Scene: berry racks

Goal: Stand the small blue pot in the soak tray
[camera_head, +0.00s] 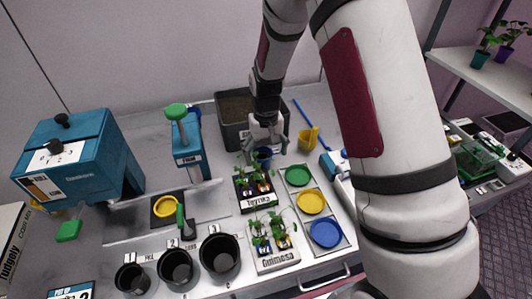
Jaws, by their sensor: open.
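A small blue pot (263,154) stands at the back middle of the bench, just behind the black plant tray labelled Tayrika. My gripper (266,151) points down over it, open, with its fingers at either side of the pot. I cannot tell whether they touch it. No container is clearly marked as the soak tray. A shallow tray (345,241) holding green, yellow and blue round dishes lies to the right of the plant trays. A pale container (343,190) beside it is partly hidden by my arm.
A dark soil bin (222,112) stands behind the gripper, and a yellow cup (307,139) to its right. The Tayrika tray (257,203) and white Quimosa tray (276,262) hold seedlings. Several black pots (220,254) line the front. Teal machines (82,158) stand left.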

